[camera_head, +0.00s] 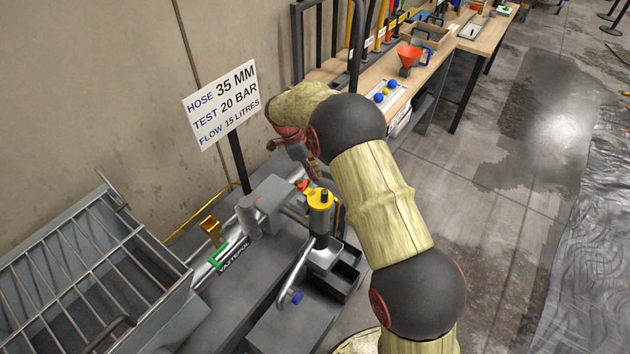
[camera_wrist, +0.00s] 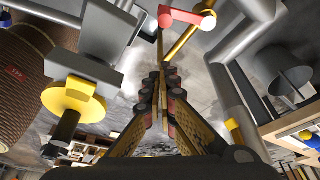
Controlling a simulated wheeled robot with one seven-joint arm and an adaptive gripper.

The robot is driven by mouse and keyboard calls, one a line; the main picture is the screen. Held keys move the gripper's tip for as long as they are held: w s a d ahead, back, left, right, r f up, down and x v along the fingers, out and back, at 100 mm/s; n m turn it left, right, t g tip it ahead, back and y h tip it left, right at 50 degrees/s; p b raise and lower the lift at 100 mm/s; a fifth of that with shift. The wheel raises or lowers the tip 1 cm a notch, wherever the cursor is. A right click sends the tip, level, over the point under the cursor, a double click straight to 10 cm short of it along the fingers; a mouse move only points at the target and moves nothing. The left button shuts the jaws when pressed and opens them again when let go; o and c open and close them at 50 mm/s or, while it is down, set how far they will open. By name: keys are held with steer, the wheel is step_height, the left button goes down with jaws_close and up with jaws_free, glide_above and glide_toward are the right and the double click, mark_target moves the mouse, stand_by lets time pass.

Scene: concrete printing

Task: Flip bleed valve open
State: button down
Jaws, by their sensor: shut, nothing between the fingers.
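A small red lever (camera_head: 303,185) shows at the right end of the grey pump body, beside a yellow-capped cylinder (camera_head: 320,198). I take it for the bleed valve handle, but cannot be sure. A red lever on a brass-coloured stem also shows in the wrist view (camera_wrist: 184,18), beyond my fingertips and slightly right. My gripper (camera_wrist: 160,85) is shut with its fingers together and empty. In the head view my gripper (camera_head: 312,168) points down just above the red lever, partly hidden by my arm. Contact with the lever cannot be told.
A green lever (camera_head: 218,257) and a brass fitting (camera_head: 211,231) sit on the pipe at left. A grated hopper (camera_head: 85,275) fills the lower left. A sign (camera_head: 222,105) stands behind the pump. A wooden bench (camera_head: 440,62) holds an orange funnel (camera_head: 409,56).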

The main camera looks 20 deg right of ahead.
steer(key=shift+p+v, duration=0.4)
steer(key=shift+v, duration=1.45)
steer(key=s+r+n+t+y, duration=0.1)
steer(key=s+r+n+t, duration=0.1)
steer(key=s+r+n, duration=0.55)
steer(key=s+r+n+t+y, duration=0.1)
steer(key=s+r+n, duration=0.1)
steer(key=s+r, duration=0.9)
steer(key=s+r+n+t, duration=0.2)
steer(key=s+n, duration=0.4)
steer(key=s, duration=0.4)
steer(key=s+r+n+t+y, duration=0.1)
steer(key=s+r+n, duration=0.2)
steer(key=s+n, duration=0.3)
steer(key=s, duration=0.4)
steer(key=shift+a+r+t+y, duration=0.2)
steer(key=shift+a+t+y, duration=0.1)
steer(key=shift+a+t, duration=0.1)
steer(key=shift+a, duration=0.1)
